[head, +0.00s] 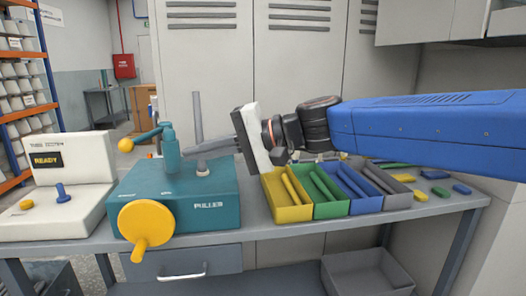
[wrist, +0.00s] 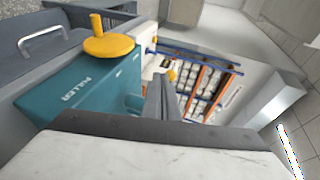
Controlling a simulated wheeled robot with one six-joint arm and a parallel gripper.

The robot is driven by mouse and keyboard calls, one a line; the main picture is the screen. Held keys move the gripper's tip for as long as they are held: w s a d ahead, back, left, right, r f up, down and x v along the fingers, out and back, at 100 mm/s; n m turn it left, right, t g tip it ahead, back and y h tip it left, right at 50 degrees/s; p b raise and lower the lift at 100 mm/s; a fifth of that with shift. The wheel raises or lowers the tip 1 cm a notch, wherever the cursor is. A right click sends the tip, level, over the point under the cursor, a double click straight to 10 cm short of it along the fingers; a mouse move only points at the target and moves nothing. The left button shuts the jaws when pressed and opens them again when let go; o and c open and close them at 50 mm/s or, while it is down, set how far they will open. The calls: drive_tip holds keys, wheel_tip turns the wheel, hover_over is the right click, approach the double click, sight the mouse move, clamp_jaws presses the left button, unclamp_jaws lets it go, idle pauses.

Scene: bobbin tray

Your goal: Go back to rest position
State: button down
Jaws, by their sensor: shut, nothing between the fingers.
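My gripper (head: 190,151) is in the head view, reaching in from the right and pointing left over the teal puller (head: 215,186). Its fingers are together with nothing between them. They appear in front of or near the puller's upright grey post (head: 197,118); I cannot tell whether they touch it. In the wrist view my gripper (wrist: 160,85) shows as closed grey fingers above a white palm. The puller (wrist: 88,88) lies to the left there, with its yellow handwheel (wrist: 108,45).
Yellow (head: 286,214), green (head: 330,208), blue and grey bins holding bobbin sticks stand right of the puller under my arm. Several loose coloured pieces lie at the bench's right end. A white READY unit (head: 72,160) stands at left. Lockers (head: 210,60) rise behind.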

drive_tip(key=s+d+f+t+h, duration=0.1)
drive_tip(key=s+d+f+h, duration=0.3)
drive_tip(key=d+f, duration=0.5)
drive_tip(key=s+d+f+t+h, duration=0.1)
drive_tip(key=s+d+f+h, duration=0.3)
drive_tip(key=d+f, duration=0.6)
drive_tip(key=s+d+f+t+h, duration=0.1)
drive_tip(key=s+d+f+h, duration=0.4)
drive_tip(key=d, duration=2.2)
wheel_tip(320, 180, down, 5)
drive_tip(key=shift+f+t+h, duration=0.15)
drive_tip(key=shift+t+h, duration=0.25)
drive_tip(key=shift+h, duration=0.5)
